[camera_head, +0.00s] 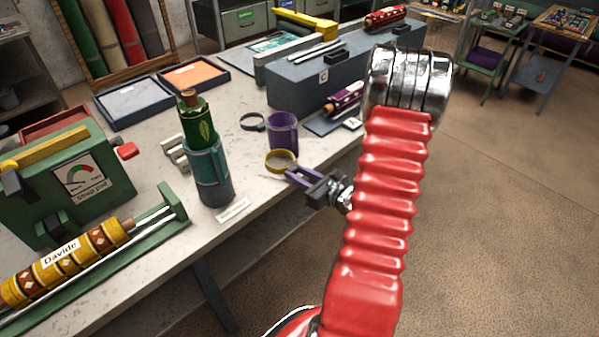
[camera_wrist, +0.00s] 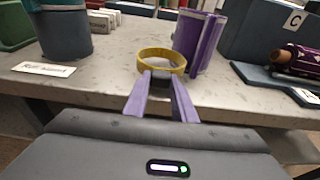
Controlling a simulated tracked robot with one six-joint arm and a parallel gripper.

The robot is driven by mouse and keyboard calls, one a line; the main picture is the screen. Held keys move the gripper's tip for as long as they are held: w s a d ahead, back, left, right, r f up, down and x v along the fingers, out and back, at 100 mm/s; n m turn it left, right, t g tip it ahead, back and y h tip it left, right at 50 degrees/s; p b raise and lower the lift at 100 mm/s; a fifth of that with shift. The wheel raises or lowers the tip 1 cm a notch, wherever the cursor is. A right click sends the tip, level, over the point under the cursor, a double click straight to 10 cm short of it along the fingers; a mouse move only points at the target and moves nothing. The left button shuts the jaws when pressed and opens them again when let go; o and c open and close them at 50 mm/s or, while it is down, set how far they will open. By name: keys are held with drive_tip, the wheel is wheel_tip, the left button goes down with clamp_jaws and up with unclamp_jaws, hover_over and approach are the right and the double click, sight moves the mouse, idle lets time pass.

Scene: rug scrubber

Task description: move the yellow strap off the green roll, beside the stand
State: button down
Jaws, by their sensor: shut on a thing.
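The yellow strap (camera_head: 270,166) is a closed ring held in the fingertips of my gripper (camera_head: 293,174). It lies near the table's front edge, in front of the purple cup; I cannot tell if it touches the table. In the wrist view the strap (camera_wrist: 146,65) sits at the ends of the purple fingers (camera_wrist: 160,88). The green roll (camera_head: 197,125) stands upright in the teal stand (camera_head: 208,175), left of the strap and apart from it. No strap shows around the visible part of the roll. The stand (camera_wrist: 65,38) also shows at the left of the wrist view.
A purple cup (camera_head: 283,132) and a dark ring (camera_head: 252,122) are behind the strap. A label plate (camera_head: 233,209) lies before the stand. A green machine (camera_head: 60,180) is at left, a grey box (camera_head: 320,85) behind. Table between stand and strap is mostly clear.

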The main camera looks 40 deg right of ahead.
drive_tip(key=c, duration=1.5)
unclamp_jaws()
drive_tip(key=shift+o, duration=0.2)
drive_tip(key=shift+r, duration=0.15)
drive_tip(key=shift+s+r, duration=0.15)
drive_tip(key=shift+r, duration=0.3)
drive_tip(key=v, duration=1.1)
drive_tip(key=shift+s, duration=0.4)
